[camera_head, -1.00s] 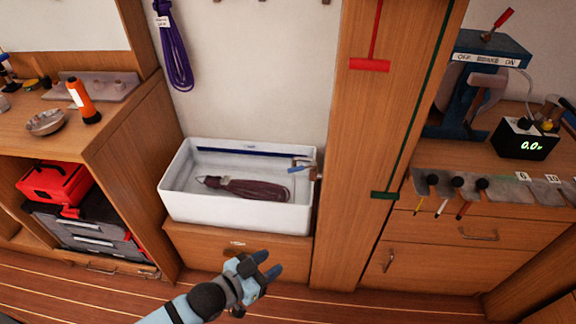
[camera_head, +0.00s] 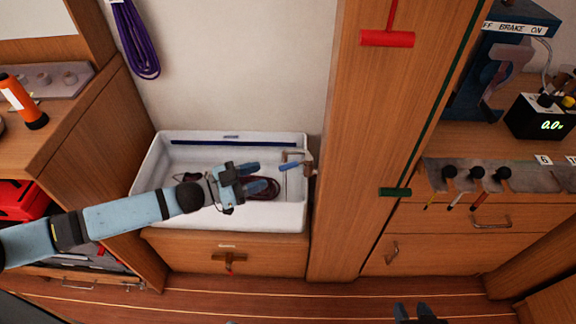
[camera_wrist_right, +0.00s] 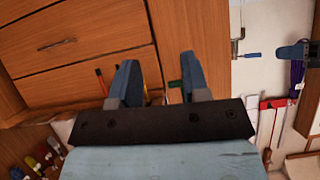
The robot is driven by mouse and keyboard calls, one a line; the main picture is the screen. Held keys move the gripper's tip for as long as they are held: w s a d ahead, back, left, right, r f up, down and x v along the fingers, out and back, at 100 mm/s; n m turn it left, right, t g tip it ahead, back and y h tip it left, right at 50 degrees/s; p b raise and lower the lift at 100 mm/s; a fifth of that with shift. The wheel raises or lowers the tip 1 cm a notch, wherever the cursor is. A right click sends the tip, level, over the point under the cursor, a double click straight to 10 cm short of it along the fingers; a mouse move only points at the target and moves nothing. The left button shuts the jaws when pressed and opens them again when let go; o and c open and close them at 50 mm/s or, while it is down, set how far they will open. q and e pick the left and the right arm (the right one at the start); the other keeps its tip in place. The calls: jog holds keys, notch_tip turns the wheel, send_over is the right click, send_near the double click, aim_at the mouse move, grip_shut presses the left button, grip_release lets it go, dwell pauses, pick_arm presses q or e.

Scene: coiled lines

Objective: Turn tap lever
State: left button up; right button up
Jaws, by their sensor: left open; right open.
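The tap (camera_head: 297,157) is a metal spout at the right wall of the white sink (camera_head: 148,205). Its blue lever (camera_head: 290,166) points left over the basin. It also shows in the right wrist view, where the blue lever (camera_wrist_right: 254,55) points right. My left gripper (camera_head: 260,178) is open above the basin, just left of the lever, its fingers pointing right towards it; I see a small gap between them. My right gripper (camera_head: 416,312) is low at the bottom edge, well away from the tap. Its open, empty fingers (camera_wrist_right: 160,82) show in the right wrist view.
A dark red coiled line (camera_head: 264,188) lies in the sink, partly hidden by my left gripper. A wooden post (camera_head: 350,140) stands close right of the tap. A purple coil (camera_head: 136,40) hangs on the back wall. Black-knobbed pins (camera_head: 450,172) line the right counter.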

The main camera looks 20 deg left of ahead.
aim_at(288, 164)
pick_arm(q)
jog(key=x, duration=0.9)
jog(key=shift+a+b, duration=0.1)
jog(key=shift+b, duration=0.3)
grip_shut()
